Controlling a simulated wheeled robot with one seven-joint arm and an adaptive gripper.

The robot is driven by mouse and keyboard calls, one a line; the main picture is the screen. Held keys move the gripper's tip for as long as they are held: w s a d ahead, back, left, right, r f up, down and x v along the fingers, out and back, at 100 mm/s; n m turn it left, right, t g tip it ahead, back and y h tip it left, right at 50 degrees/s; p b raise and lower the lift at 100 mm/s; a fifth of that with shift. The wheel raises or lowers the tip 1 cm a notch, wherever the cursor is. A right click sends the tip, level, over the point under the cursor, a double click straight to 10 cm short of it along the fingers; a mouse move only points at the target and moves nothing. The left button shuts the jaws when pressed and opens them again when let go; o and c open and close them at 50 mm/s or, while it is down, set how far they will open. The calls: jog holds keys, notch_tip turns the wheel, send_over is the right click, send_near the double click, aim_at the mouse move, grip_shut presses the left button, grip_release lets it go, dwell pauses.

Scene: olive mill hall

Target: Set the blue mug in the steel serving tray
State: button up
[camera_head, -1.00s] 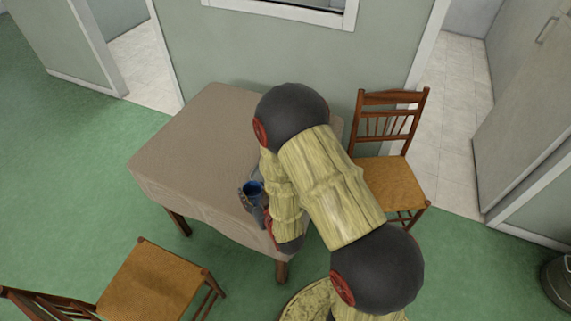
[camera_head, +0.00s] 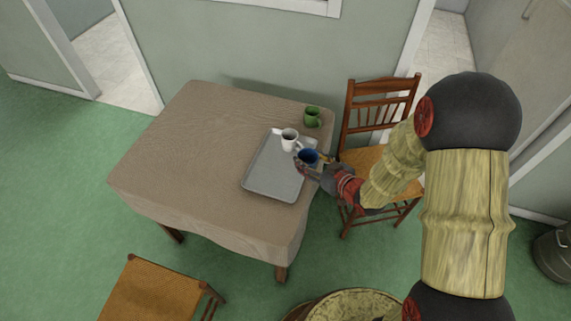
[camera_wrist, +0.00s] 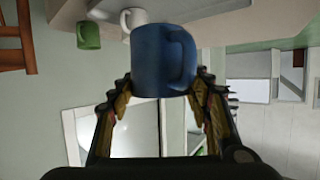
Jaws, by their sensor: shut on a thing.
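The blue mug (camera_head: 307,155) is held upright in my gripper (camera_head: 315,164), above or at the right side of the steel serving tray (camera_head: 270,184). I cannot tell from the head view how far it is above the tray. In the wrist view the blue mug (camera_wrist: 158,62) fills the space between the fingertips (camera_wrist: 162,88), its handle toward the right. The tray is a flat grey rectangle with a low rim, lying on the table. My gripper reaches in from the table's right side and hides part of the tray's right edge.
A white mug (camera_head: 290,138) stands at the tray's far part, close to the blue mug. A green mug (camera_head: 312,117) stands behind on the table (camera_head: 190,150), whose left half is clear. A wooden chair (camera_head: 378,150) stands right of the table, another chair (camera_head: 155,295) in front.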

jog(key=r+n+g+y, duration=0.1)
jog(key=s+a+n+y, duration=0.1)
jog(key=shift+s+a+r+n+g, duration=0.1)
jog(key=shift+a+r+n+g, duration=0.2)
jog(key=shift+r+g, duration=0.1)
jog(key=shift+a+f+y, duration=0.15)
jog(key=shift+f+y, duration=0.05)
jog(key=shift+y, duration=0.2)
jog(key=w+a+f+b, duration=0.3)
jog(key=w+a+f, duration=0.15)
jog(key=w, duration=0.35)
jog(key=b, duration=0.4)
send_over(283, 166)
jog(key=shift+w+f, duration=0.15)
jog(key=shift+f, duration=3.9)
jog(key=shift+f, duration=0.2)
jog(key=o, duration=1.3)
